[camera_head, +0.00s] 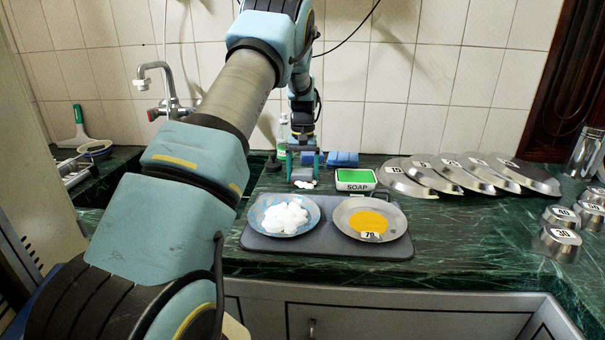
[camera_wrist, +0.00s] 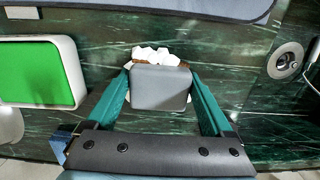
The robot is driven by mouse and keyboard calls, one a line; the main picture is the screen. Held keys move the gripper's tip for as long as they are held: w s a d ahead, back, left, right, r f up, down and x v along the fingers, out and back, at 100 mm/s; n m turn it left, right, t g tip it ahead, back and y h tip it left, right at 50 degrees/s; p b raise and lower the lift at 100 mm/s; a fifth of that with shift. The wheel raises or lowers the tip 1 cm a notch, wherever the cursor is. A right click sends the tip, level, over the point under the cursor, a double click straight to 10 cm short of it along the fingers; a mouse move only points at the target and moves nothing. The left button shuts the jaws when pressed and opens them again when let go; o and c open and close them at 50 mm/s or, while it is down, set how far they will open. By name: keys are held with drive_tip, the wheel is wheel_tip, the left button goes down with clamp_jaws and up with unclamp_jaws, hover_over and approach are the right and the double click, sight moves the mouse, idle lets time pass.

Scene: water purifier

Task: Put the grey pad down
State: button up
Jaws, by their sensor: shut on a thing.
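The grey pad (camera_wrist: 160,88) is a small rounded block between the two green fingers of my gripper (camera_wrist: 162,92) in the wrist view. My gripper is shut on it, with a finger at each side. In the head view my gripper (camera_head: 304,162) points down over the green marble counter behind the dark mat, and the pad (camera_head: 302,174) shows between the fingertips. White lumps (camera_wrist: 158,56) with a brown edge show just beyond the pad and partly hidden by it. They also show below my gripper in the head view (camera_head: 304,184). I cannot tell the pad's exact height above them.
A green-topped soap box (camera_head: 355,180) stands right of my gripper. A dark mat (camera_head: 320,244) in front bears a plate of white lumps (camera_head: 284,216) and a plate with a yellow disc (camera_head: 370,218). Blue blocks (camera_head: 343,159) lie behind. Metal plates (camera_head: 430,172) lean at right.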

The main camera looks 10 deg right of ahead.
sight(303, 171)
drive_tip(key=shift+f, duration=0.15)
drive_tip(key=o, duration=1.5)
drive_tip(key=shift+f, duration=0.1)
drive_tip(key=shift+s, duration=0.1)
wheel_tip(303, 171, up, 12)
drive_tip(key=b, duration=0.2)
drive_tip(key=s+a+n+t, duration=0.1)
drive_tip(key=s+a, duration=0.9)
drive_tip(key=a, duration=0.2)
drive_tip(key=shift+n+t, duration=0.4)
drive_tip(key=shift+t, duration=0.3)
drive_tip(key=s+a+f, duration=0.1)
drive_tip(key=s+a, duration=0.1)
drive_tip(key=s, duration=0.4)
drive_tip(key=s+a+f, duration=0.2)
drive_tip(key=s+a, duration=0.1)
drive_tip(key=s, duration=0.3)
drive_tip(key=s+a+f, duration=0.2)
drive_tip(key=s+a, duration=0.1)
drive_tip(key=s, duration=0.4)
drive_tip(key=shift+w, duration=0.1)
